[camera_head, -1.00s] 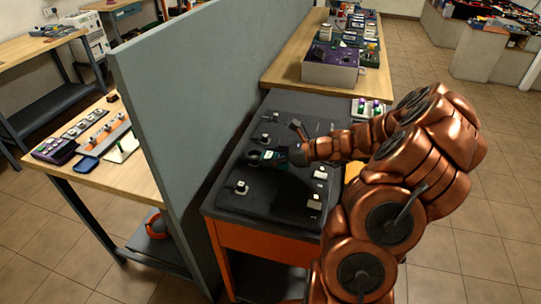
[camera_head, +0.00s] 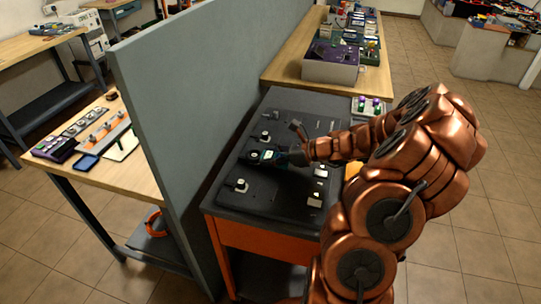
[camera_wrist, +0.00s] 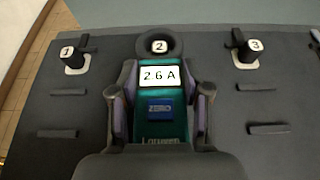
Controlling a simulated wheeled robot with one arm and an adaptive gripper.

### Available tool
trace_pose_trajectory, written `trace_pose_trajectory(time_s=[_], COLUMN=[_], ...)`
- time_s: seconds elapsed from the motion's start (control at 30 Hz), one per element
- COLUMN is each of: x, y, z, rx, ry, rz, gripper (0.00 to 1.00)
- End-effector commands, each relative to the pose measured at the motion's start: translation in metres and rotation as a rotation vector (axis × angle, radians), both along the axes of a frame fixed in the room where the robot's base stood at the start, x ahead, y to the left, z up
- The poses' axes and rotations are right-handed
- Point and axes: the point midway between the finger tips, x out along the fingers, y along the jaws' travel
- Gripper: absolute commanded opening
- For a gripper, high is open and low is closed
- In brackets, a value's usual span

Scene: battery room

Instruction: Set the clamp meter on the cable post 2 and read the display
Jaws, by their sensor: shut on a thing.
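In the wrist view the meter's dark ring jaw is around post 2 (camera_wrist: 159,46), whose white cap shows inside the ring. Post 1 (camera_wrist: 75,57) stands to the left and post 3 (camera_wrist: 246,49) to the right. In the head view my gripper (camera_head: 290,156) holds the meter (camera_head: 265,156) low over the black-topped bench, partly hidden by my wrist.
The posts stand on a black panel (camera_head: 230,205) on an orange bench (camera_head: 250,242). A tall grey partition (camera_head: 185,120) runs along its left side. Small white-capped blocks (camera_head: 317,186) sit near my arm.

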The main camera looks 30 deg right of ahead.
Motion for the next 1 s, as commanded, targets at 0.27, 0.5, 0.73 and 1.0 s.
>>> trace_pose_trajectory(time_s=[0.27,0.5,0.73,1.0], x=[0.0,0.0,-0.005,-0.017], y=[0.0,0.0,-0.005,-0.015], z=[-0.003,-0.003,0.001,0.008], rx=[0.001,0.001,0.001,0.001], ry=[-0.001,-0.001,-0.001,0.0], rz=[0.0,0.0,-0.002,-0.001], gripper=[0.54,0.58,0.58,0.58])
